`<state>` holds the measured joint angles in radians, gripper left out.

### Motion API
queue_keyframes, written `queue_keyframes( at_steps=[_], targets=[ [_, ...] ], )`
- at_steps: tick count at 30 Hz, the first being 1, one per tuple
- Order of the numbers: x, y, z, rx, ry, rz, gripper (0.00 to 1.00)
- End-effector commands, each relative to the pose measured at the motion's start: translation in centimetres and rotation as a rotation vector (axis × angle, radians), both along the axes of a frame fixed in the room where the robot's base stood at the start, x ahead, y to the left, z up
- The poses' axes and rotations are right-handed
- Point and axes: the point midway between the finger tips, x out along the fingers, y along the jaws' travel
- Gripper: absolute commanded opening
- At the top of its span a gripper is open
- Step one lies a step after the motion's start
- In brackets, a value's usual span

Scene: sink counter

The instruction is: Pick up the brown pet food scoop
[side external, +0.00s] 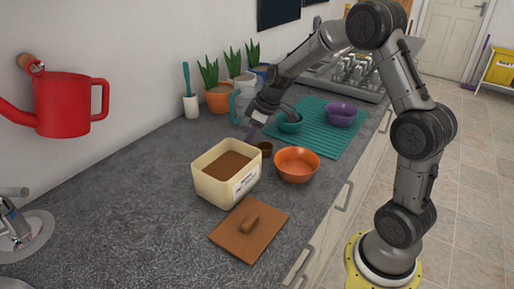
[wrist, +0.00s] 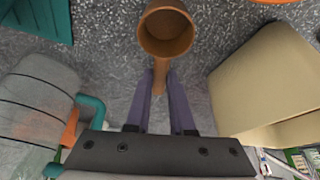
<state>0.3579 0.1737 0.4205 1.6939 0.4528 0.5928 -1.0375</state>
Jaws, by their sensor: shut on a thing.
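The brown scoop (wrist: 167,30) shows at the top middle of the wrist view, its round cup facing the camera and its handle running down between my fingers. My gripper (wrist: 161,75) is shut on the scoop's handle. In the side external view the scoop's cup (side external: 265,148) is a small brown shape behind the cream food bin, and my gripper (side external: 251,133) reaches down beside it. I cannot tell whether the scoop touches the counter. The fingers partly hide the handle.
The cream bin (side external: 207,185) of brown food stands close by, with an orange bowl (side external: 297,166) to its right. A teal mat (side external: 318,146) holds teal and purple bowls. A brown lid (side external: 227,240) lies in front. A clear jug with a teal handle (wrist: 92,108) is close on the left.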

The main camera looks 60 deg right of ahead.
Motion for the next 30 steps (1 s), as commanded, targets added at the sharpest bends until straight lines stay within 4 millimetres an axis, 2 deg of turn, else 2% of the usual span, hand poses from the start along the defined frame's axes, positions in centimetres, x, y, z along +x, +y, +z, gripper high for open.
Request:
queue_keyframes(
  at_steps=[7, 12, 21, 30],
  targets=[
    [0.0, 0.0, 1.0, -0.001, -0.002, 0.001, 0.00],
    [0.1, 0.0, 3.5, -0.002, -0.005, 0.002, 0.00],
    [-5.4, 1.3, 9.7, -0.003, -0.006, -0.001, 0.00],
    [-11.3, 2.8, 12.0, -0.001, -0.002, -0.001, 0.00]
  ],
)
